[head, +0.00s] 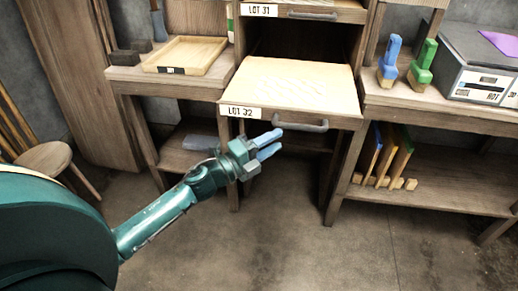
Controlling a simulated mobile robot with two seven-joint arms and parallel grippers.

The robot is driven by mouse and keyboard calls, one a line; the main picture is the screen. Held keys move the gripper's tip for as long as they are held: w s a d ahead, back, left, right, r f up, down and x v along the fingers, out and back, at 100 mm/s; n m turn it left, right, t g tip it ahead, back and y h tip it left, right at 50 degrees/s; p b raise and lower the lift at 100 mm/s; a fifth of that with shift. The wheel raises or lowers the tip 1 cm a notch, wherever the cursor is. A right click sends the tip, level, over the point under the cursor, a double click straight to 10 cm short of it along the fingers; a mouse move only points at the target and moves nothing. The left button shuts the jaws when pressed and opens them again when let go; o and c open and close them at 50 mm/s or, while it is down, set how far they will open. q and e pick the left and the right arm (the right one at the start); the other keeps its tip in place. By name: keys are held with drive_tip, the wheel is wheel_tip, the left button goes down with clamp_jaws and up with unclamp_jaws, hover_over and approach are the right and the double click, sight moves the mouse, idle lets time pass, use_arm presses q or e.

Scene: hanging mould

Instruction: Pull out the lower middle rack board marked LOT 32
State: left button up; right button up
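The rack board marked LOT 32 (290,83) sticks out of the middle rack, with its pale top showing. Its label (241,112) is on the left of its front edge, and a grey bar handle (300,125) is to the right of the label. My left gripper (268,145) is below and to the left of the handle, apart from it. Its two blue fingers are spread with a gap between them, and nothing shows between them. My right gripper is not in view.
The LOT 31 board (308,15) sits above, pushed in. A wooden tray (186,55) lies on the left bench. Blue and green brushes (421,65) and a grey box (480,75) stand on the right bench. A stool (44,159) is at far left. The floor in front is clear.

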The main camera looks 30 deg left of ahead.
use_arm(q)
drive_tip(key=shift+v, duration=2.05)
